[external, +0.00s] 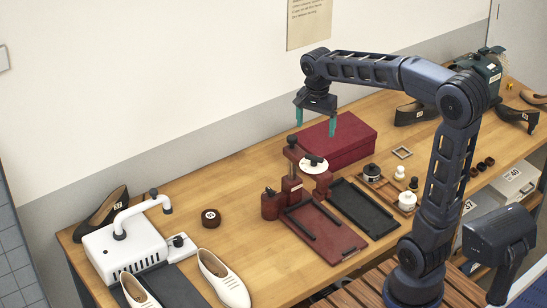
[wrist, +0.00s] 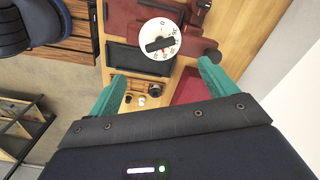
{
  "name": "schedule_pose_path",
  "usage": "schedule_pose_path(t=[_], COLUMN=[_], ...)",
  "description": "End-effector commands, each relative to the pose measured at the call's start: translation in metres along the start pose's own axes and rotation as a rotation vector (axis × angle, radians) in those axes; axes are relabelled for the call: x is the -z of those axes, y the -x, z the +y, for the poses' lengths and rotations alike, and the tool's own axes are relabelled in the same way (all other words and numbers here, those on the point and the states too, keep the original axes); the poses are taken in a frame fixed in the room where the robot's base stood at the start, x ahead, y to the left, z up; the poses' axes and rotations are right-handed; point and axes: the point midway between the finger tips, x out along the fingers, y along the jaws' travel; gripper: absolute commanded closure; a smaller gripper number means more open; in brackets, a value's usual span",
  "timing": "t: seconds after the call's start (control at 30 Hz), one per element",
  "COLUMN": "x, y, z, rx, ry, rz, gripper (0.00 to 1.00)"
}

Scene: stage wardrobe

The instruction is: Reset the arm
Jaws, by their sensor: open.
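My gripper (external: 314,116) hangs from my bent arm above the workbench, pointing down. Its two green fingers are apart with nothing between them. In the external view it is over the dark red box (external: 337,143), clear of its lid, and behind the red device with a white dial (external: 313,165). In the wrist view my gripper (wrist: 165,82) shows spread fingers at left and right, with the white dial (wrist: 160,38) beyond them. My arm reaches from its base at the lower right up and across to the left.
A black tray (external: 364,206) and small jars (external: 407,201) lie right of the red device. A wall rises behind the bench.

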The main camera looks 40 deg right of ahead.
Motion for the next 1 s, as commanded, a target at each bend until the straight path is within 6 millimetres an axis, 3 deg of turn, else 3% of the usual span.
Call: schedule_pose_path(t=[0.17, 0.47, 0.8, 1.0], x=[-0.003, -0.013, -0.026, -0.033], y=[0.004, 0.005, -0.013, -0.027], z=[0.02, 0.092, 0.169, 0.201], rx=[0.029, 0.124, 0.199, 0.22], ry=[0.085, 0.432, 0.836, 1.026], rz=[0.018, 0.104, 0.242, 0.318], gripper=[0.15, 0.15, 0.15, 0.15])
